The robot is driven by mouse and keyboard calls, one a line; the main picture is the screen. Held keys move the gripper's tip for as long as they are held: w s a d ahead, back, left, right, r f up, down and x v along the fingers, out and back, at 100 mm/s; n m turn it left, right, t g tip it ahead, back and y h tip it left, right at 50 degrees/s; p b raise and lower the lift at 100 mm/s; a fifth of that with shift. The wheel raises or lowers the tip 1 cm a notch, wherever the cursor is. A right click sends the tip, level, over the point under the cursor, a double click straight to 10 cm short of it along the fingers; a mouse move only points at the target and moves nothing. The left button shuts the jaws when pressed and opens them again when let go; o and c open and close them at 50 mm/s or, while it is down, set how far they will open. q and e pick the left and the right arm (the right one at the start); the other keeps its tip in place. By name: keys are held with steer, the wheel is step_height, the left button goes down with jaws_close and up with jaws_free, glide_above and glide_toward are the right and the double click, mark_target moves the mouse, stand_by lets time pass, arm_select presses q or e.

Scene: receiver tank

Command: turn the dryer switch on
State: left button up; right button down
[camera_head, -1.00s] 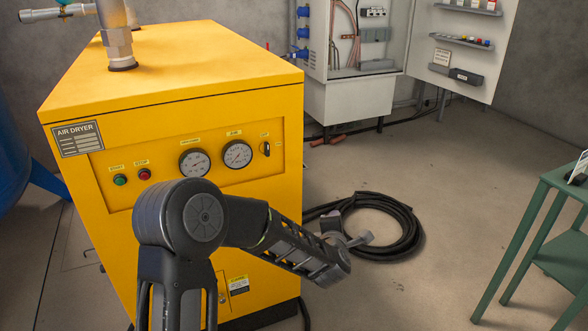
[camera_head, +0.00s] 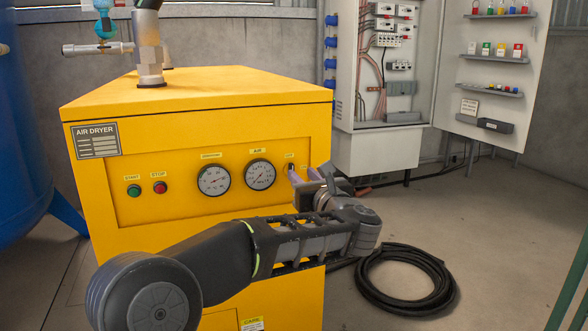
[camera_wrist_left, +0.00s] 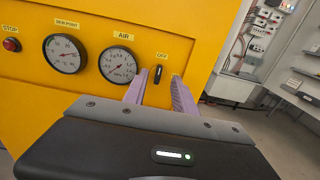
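The yellow air dryer (camera_head: 230,240) stands in front of me. Its dryer switch (camera_wrist_left: 158,74) is a small black handle under an OFF label (camera_wrist_left: 161,56), at the right end of the panel, and looks upright. My left gripper (camera_head: 304,175) is open at the panel beside the switch. In the left wrist view its two pale purple fingers stand one on each side of the switch, with gaps showing; I cannot tell whether they touch it. In the head view the fingers partly cover the switch. My right gripper is not in view.
Two gauges (camera_head: 214,180), a green start button (camera_head: 134,191) and a red stop button (camera_head: 160,187) sit left of the switch. A coiled black hose (camera_head: 405,282) lies on the floor. An open electrical cabinet (camera_head: 385,70) stands behind. A blue tank (camera_head: 30,150) is at left.

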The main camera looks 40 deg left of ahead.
mark_target(293, 165)
arm_select(q)
steer(key=x, duration=0.7)
steer(key=shift+b, duration=0.3)
jaws_close()
